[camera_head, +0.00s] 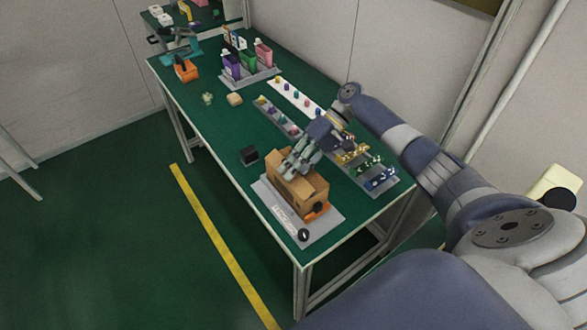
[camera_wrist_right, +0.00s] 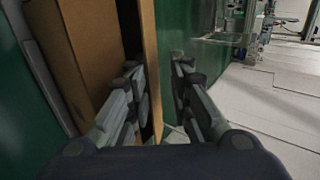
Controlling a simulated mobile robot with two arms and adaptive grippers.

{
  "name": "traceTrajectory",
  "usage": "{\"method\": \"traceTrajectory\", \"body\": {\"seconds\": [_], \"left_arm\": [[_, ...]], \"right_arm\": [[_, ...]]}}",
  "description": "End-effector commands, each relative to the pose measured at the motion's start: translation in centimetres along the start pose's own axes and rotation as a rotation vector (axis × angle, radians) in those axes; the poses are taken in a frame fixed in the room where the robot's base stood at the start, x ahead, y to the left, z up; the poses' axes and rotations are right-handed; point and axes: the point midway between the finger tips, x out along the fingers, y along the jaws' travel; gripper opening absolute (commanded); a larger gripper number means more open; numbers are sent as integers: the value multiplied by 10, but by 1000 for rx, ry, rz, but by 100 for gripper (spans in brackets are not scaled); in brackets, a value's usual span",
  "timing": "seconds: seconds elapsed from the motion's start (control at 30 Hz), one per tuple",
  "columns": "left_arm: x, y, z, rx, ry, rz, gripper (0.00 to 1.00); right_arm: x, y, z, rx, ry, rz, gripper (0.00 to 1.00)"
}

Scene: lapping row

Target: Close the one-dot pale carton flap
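A tan carton (camera_head: 301,197) stands on a grey board (camera_head: 322,232) at the near end of the green table. Its brown cardboard also fills the left of the right wrist view (camera_wrist_right: 75,60). There, an upright flap (camera_wrist_right: 151,70) shows edge-on beside the left finger. My right gripper (camera_head: 290,170) is at the carton's top. In the wrist view my right gripper (camera_wrist_right: 156,66) has its fingers apart, with the flap's edge reaching into the gap. I see no dots on the flap, so I cannot tell which flap it is. My left gripper is out of view.
A small black box (camera_head: 249,155) sits left of the carton. Strips of small coloured parts (camera_head: 280,118) lie behind it and to its right.

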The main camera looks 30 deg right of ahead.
Motion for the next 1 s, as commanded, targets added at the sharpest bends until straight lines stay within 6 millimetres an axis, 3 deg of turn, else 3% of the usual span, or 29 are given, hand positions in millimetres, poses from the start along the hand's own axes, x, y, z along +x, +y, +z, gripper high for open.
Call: {"method": "traceTrajectory", "body": {"seconds": [0.17, 0.63, 1.0], "left_arm": [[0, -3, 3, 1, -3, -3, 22], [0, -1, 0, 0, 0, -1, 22], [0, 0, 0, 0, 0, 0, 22]], "right_arm": [[-4, 2, 1, 4, -1, 4, 22], [-70, 0, 0, 0, 2, 3, 22], [-80, -1, 1, 0, 1, 1, 22]]}}
